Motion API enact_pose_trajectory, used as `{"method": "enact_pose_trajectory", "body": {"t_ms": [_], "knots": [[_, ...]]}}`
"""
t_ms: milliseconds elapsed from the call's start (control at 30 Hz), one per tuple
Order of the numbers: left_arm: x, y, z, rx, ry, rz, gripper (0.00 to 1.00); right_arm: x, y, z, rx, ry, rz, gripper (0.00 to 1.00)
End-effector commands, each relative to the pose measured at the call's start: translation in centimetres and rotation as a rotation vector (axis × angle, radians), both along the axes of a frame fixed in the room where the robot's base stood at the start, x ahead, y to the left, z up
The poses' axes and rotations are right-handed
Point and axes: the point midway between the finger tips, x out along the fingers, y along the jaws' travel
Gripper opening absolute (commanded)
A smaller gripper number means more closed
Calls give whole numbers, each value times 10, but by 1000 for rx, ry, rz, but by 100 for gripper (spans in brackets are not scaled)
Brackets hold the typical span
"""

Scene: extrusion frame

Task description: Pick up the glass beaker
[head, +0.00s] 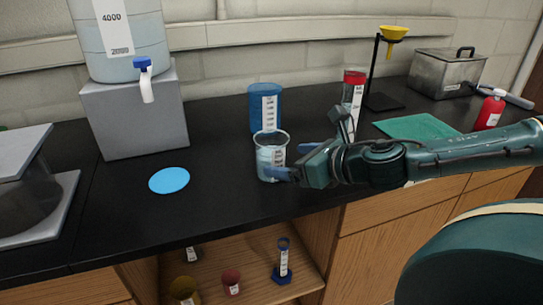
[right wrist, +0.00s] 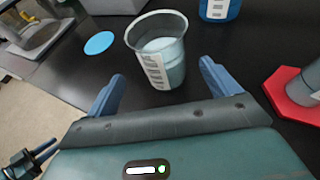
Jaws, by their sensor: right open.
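The glass beaker (head: 269,152) stands upright on the black bench, clear with a white label and pale contents. It also shows in the right wrist view (right wrist: 160,55), just beyond the fingertips and roughly between their lines. My right gripper (head: 284,162) is open, its blue fingers close to the beaker's right side in the head view. In the right wrist view my right gripper (right wrist: 160,82) has its two fingers wide apart with nothing between them. I cannot tell whether a finger touches the glass. In the head view a finger covers a little of the beaker's lower right.
A blue beaker (head: 264,108) stands close behind. A red-topped cylinder (head: 352,94) on a red base (right wrist: 298,92) is to the right. A flat blue disc (head: 169,180) lies left. A large dispenser (head: 122,42) stands on a grey block (head: 143,118).

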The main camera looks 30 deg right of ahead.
Motion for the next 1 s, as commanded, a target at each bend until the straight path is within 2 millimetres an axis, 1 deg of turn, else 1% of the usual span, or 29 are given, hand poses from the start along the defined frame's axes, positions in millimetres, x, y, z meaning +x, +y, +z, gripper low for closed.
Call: {"method": "enact_pose_trajectory", "body": {"t_ms": [133, 233, 433, 600, 767, 1000], "knots": [[-2, -1, -2, 5, 11, -5, 32, 4, 0, -2, 3, 2, -3, 88], [-3, -1, 1, 13, 12, -8, 32, 10, 1, -3, 7, 1, -3, 88], [-2, 1, 13, 38, 4, -17, 32, 29, 3, -11, 9, 0, -3, 88], [-2, 2, 16, 57, 2, -23, 32, 43, 6, -18, 5, -2, -4, 88], [-3, 4, 14, 69, 5, -27, 32, 48, 8, -22, 1, 0, -2, 88], [-3, 4, 11, 70, 10, -28, 32, 48, 8, -23, 0, 1, -1, 87]]}}
